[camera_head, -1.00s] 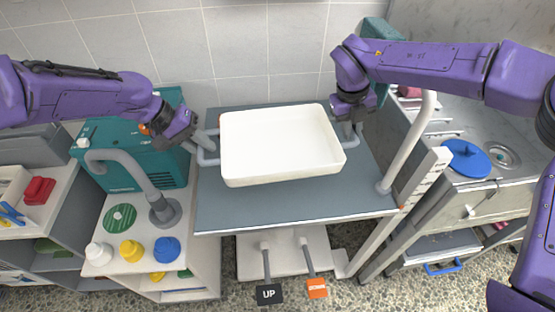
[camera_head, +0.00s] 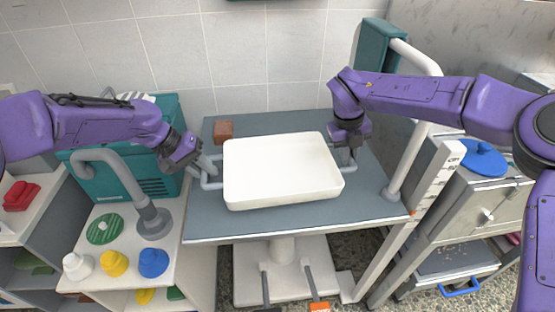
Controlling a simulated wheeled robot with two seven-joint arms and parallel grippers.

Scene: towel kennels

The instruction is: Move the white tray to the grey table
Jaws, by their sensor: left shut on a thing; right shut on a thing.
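The white tray (camera_head: 282,168) is empty and has a grey loop handle on each short side. It is over the grey table (camera_head: 285,225), with table top showing all around it; I cannot tell whether it touches the surface. My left gripper (camera_head: 204,172) is shut on the tray's left handle (camera_head: 211,184). My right gripper (camera_head: 349,148) is shut on the right handle (camera_head: 350,165), which is partly hidden behind the gripper.
A brown block (camera_head: 223,130) lies on the table behind the tray's left corner. A white post with a grey rail (camera_head: 408,150) stands at the table's right edge.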

